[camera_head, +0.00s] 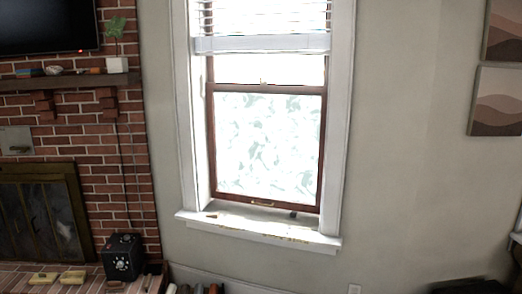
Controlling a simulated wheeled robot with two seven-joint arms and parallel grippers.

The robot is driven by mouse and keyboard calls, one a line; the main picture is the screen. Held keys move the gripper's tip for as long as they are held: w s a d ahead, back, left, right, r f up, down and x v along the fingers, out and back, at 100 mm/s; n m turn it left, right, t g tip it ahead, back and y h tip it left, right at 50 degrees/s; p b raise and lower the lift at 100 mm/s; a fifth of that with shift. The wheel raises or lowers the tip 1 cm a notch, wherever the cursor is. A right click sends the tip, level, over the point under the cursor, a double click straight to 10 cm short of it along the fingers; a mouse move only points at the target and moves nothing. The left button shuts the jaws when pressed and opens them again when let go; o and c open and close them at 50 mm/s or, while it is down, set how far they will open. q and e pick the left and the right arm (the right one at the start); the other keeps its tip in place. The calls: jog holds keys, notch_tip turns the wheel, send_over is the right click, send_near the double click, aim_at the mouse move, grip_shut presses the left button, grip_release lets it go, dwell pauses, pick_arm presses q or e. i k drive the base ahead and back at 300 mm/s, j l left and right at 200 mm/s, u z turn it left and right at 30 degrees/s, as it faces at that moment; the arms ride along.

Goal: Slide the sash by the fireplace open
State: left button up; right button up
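The window's lower sash (211,150) has a dark red-brown wooden frame around a bright pane. Its bottom rail sits down by the white sill (262,228), so it looks closed. A small brass-coloured pull (262,204) is on the middle of the bottom rail. A small latch (263,82) shows at the meeting rail. The upper sash is partly covered by a raised white blind (262,44). Neither of my grippers is in view.
A brick fireplace (40,215) with a dark mantel (65,82) stands at the left. A black box (122,258) sits on the hearth. Several small objects stand on the floor below the sill. Framed pictures (498,100) hang at the right. The wall beside the window is bare.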

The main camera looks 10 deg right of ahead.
aim_at(245, 198)
jog(key=i+l, duration=0.3)
jog(key=i, duration=0.3)
jog(key=i+l, duration=0.3)
jog(key=i, duration=0.25)
jog(key=i+l+u, duration=0.1)
jog(key=i+l, duration=0.2)
jog(key=i, duration=0.3)
jog(key=i+l, duration=0.35)
jog(key=i, duration=0.25)
jog(key=i+l, duration=0.35)
jog(key=i, duration=0.2)
jog(key=i+l+u, duration=0.1)
jog(key=i+l, duration=0.25)
jog(key=i, duration=0.25)
